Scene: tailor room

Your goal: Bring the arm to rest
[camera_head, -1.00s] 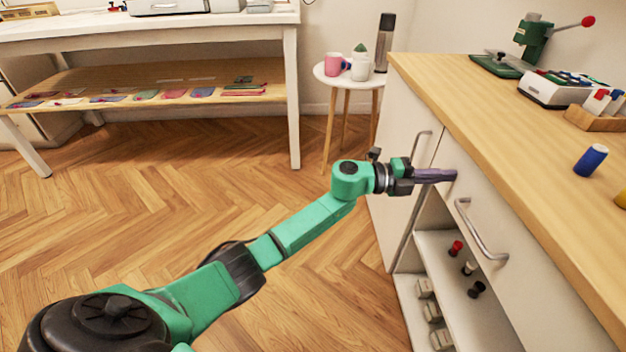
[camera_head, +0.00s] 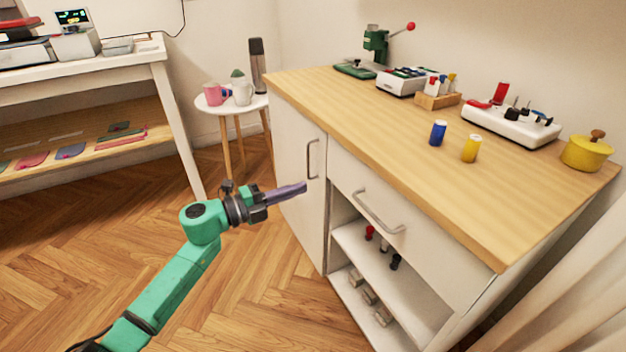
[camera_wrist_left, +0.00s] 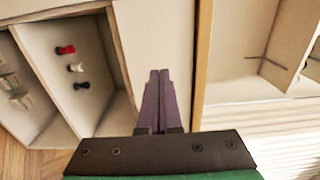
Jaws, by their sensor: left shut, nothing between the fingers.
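My left gripper (camera_head: 290,190) reaches in from the lower left on its green arm. Its purple fingers are together with nothing between them, beside the white cabinet door in the head view. The fingers (camera_wrist_left: 157,100) also show closed in the left wrist view, in front of the pale cabinet front. Whether they touch the cabinet is hard to tell, but they look apart from it. My right gripper is not in view.
A white cabinet (camera_head: 445,254) with a wooden top stands at the right; its door handle (camera_head: 312,159) and drawer handle (camera_head: 378,212) stick out near my gripper. Spools are on its open shelves. A round side table (camera_head: 231,105) holds mugs. The wooden floor at left is clear.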

